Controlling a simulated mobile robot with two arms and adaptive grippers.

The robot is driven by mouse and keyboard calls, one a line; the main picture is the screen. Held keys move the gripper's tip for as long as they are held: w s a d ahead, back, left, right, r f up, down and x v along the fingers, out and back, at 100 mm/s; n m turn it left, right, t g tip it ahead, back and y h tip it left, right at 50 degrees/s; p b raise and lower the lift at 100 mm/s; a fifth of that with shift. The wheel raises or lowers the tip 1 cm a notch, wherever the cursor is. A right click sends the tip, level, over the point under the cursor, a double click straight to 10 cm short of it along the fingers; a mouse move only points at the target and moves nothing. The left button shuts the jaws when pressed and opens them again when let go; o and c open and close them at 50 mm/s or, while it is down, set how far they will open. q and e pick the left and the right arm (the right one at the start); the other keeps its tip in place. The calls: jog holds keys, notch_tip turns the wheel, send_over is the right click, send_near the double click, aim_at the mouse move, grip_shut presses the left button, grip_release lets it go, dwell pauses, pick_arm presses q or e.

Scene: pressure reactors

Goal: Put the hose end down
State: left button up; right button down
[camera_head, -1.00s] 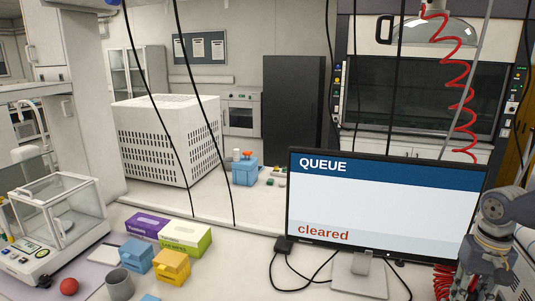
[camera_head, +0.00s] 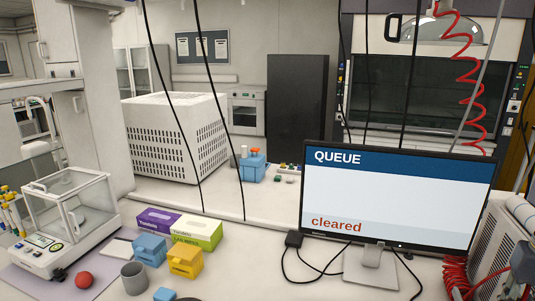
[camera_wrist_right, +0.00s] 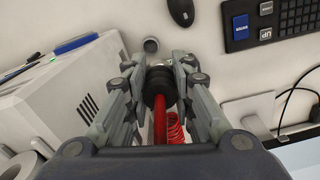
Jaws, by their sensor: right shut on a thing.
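In the right wrist view my right gripper (camera_wrist_right: 160,78) is shut on the hose end (camera_wrist_right: 159,88), a black ribbed fitting with a red hose running back from it toward the wrist. The red hose's coils (camera_wrist_right: 175,128) show behind the fitting. A small grey round piece (camera_wrist_right: 151,45) lies just beyond the fingertips; I cannot tell whether the hose end touches it. In the head view the red coiled hose (camera_head: 456,275) shows at the lower right, beside a white vented unit (camera_head: 497,250). My left gripper is not in view.
The monitor (camera_head: 395,200) reading "cleared" stands left of the vented unit. In the wrist view a mouse (camera_wrist_right: 181,12) and keyboard (camera_wrist_right: 270,22) lie beyond the fingers.

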jog(key=s+a+f+m+b, duration=0.2)
jog(key=s+a+f+b, duration=0.1)
jog(key=s+f, duration=0.45)
jog(key=w+a+f+n+b, duration=0.1)
jog(key=w+a+n+b, duration=0.2)
jog(key=a, duration=1.1)
jog(key=w+a+n+b, duration=0.15)
jog(key=a+n, duration=0.35)
jog(key=a, duration=0.9)
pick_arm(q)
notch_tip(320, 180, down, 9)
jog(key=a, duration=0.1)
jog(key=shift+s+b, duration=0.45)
pick_arm(e)
jog(key=s+f, duration=0.4)
jog(key=f, duration=0.1)
jog(key=shift+s, duration=0.4)
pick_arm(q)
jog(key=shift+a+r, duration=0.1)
pick_arm(e)
jog(key=shift+d, duration=0.15)
jog(key=shift+w+f, duration=0.1)
